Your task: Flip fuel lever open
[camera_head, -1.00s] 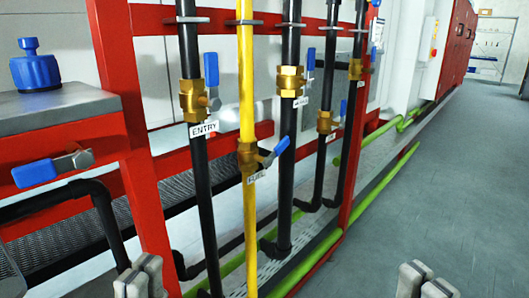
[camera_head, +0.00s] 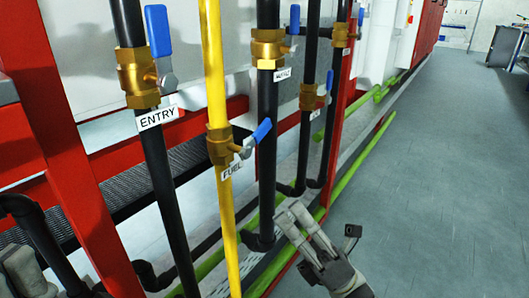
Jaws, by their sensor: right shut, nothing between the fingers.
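The fuel lever (camera_head: 257,135) is a blue handle on a brass valve (camera_head: 221,147) on the yellow pipe (camera_head: 211,75). It sticks out to the right, angled up and across the pipe. The FUEL label (camera_head: 232,171) hangs just below the valve. My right gripper (camera_head: 291,213) is below and to the right of the lever, apart from it. Its fingers are together with nothing between them and point up and left. My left gripper (camera_head: 20,271) shows only in part at the lower left edge; its jaw state is unclear.
The black ENTRY pipe with a blue lever (camera_head: 157,31) stands left of the yellow pipe. Another black pipe with a brass valve (camera_head: 267,49) stands close on the right. Red frame bars and green pipes (camera_head: 357,160) surround them. Open grey floor (camera_head: 440,190) lies right.

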